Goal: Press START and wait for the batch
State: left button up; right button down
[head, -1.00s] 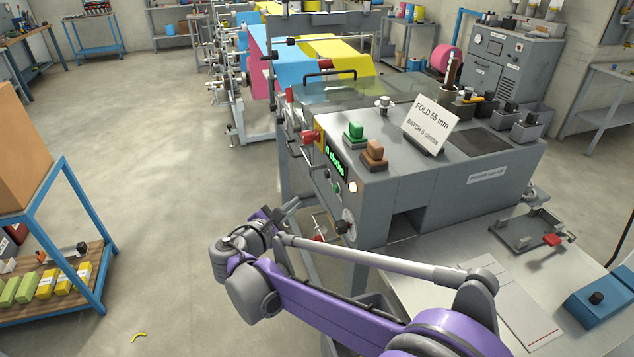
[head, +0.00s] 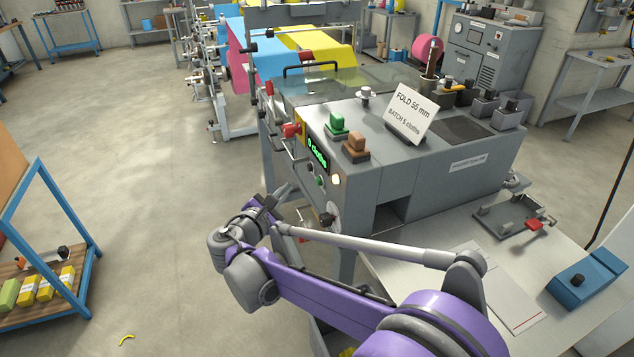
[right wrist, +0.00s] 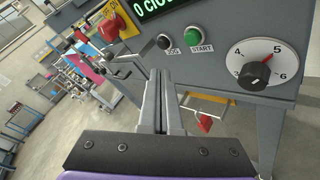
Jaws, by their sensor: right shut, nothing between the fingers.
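The green START button (right wrist: 193,36) is on the machine's front panel, right of a black JOG button (right wrist: 164,42). It is small in the head view (head: 319,181). The green-lit display (head: 318,154) reads 0 cloths; its end is cut off in the wrist view (right wrist: 158,6). My right gripper (right wrist: 161,75) is shut and empty, its fingers pointing at the panel below the two buttons. Contact with the START button does not show. In the head view my right gripper (head: 286,189) is just left of the panel. My left gripper is not in view.
A red stop button (right wrist: 112,27) on yellow is left of the display. A dial (right wrist: 262,70) pointing near 5 is right of START. A card (head: 411,113) reads FOLD 55 mm, BATCH 5 cloths. A blue-framed shelf (head: 60,220) stands left; open floor lies between.

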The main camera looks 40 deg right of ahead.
aim_at(319, 181)
jog(key=shift+s+d, duration=0.2)
jog(key=shift+d, duration=0.55)
jog(key=shift+s+d, duration=0.15)
jog(key=shift+d, duration=0.65)
jog(key=shift+s+d, duration=0.2)
jog(key=shift+d, duration=0.55)
jog(key=shift+d, duration=0.15)
jog(key=shift+s+d, duration=0.1)
jog(key=shift+d, duration=0.15)
